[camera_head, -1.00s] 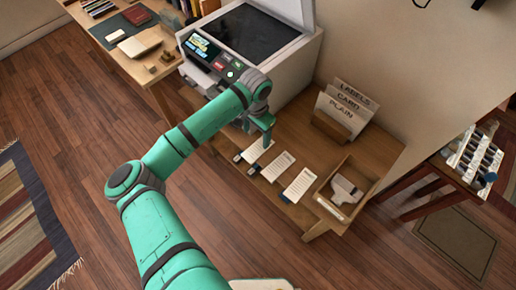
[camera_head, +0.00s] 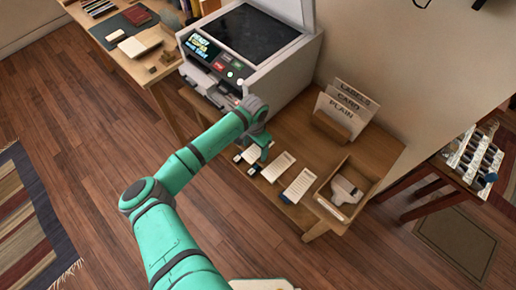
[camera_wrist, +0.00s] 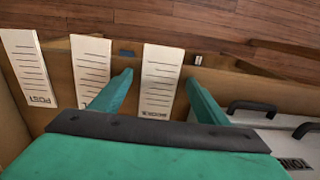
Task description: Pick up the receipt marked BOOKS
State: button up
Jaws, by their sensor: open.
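The receipt marked BOOKS (camera_wrist: 162,80) is a white lined slip, its print upside down in the wrist view. It lies between my fingers as seen there, with its label end toward my palm. In the head view it is the slip (camera_head: 252,153) closest to the printer, partly covered by my gripper (camera_head: 263,153). My gripper (camera_wrist: 160,87) is open and empty, one finger to each side of the slip. Whether the fingers touch it cannot be told. A middle receipt (camera_wrist: 91,60) is partly hidden by my left finger. The receipt marked POST (camera_wrist: 27,68) lies farther left.
The slips lie at the front edge of a wooden table (camera_head: 366,150). A printer (camera_head: 290,70) stands beside them. An open wooden box (camera_head: 366,184) with a white device and a card holder (camera_head: 331,126) stand on the table. Small clips sit along the edge.

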jog(key=shift+a, duration=0.1)
jog(key=c, duration=1.1)
jog(key=shift+r, duration=0.15)
